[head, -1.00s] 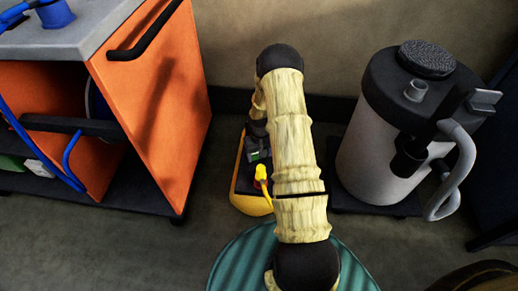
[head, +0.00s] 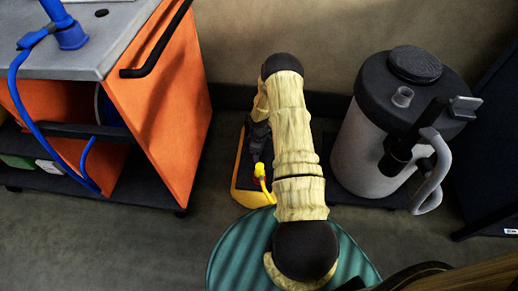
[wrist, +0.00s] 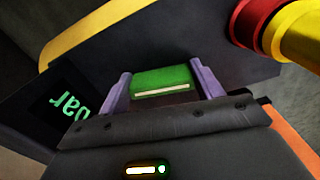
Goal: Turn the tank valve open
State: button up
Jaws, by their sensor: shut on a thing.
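The yellow and black unit (head: 246,190) stands on the floor in the head view, partly hidden behind my arm. In the wrist view, a green block with a white line (wrist: 161,77), apparently the valve handle, sits between the two purple fingers of my gripper (wrist: 160,72). My gripper is shut on this green block. The unit's dark body and yellow edge (wrist: 110,25) show above it in the wrist view. A dark display with green letters (wrist: 70,108) is at its left. In the head view the green block is hidden by my gripper.
A red and yellow fitting (wrist: 290,28) is close by at the upper right of the wrist view; a yellow hose (head: 264,184) shows in the head view. An orange cart (head: 160,110) stands left, a grey canister (head: 365,150) right. Floor is clear in front of the cart.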

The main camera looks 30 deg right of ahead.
jog(key=shift+w+a+n+p, duration=0.1)
jog(key=shift+n+p, duration=0.25)
jog(key=shift+n, duration=0.65)
jog(key=o, duration=1)
jog(key=shift+r, duration=0.6)
notch_tip(320, 180, up, 16)
jog(key=p, duration=0.5)
jog(key=shift+r, duration=0.1)
